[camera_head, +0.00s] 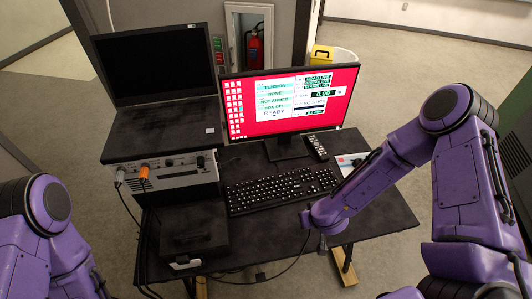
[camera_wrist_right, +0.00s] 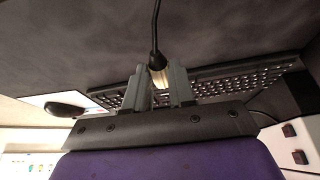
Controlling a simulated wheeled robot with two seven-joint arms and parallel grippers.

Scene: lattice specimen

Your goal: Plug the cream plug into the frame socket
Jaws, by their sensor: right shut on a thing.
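My right gripper (camera_wrist_right: 162,80) is shut on the cream plug (camera_wrist_right: 159,74), which sits between its two fingers in the right wrist view. A black cable runs from the plug to the top of that view. In the head view my right arm reaches in over the front right of the desk, and its wrist hides the fingers and plug. A thin black cable (camera_head: 290,268) hangs below the desk's front edge near that wrist. I cannot make out the frame socket for certain in either view. My left arm shows at the lower left, but its gripper is out of view.
The black desk (camera_head: 265,231) holds a keyboard (camera_head: 280,190), a red-screened monitor (camera_head: 288,103), a remote (camera_head: 316,147) and a black box (camera_head: 194,236).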

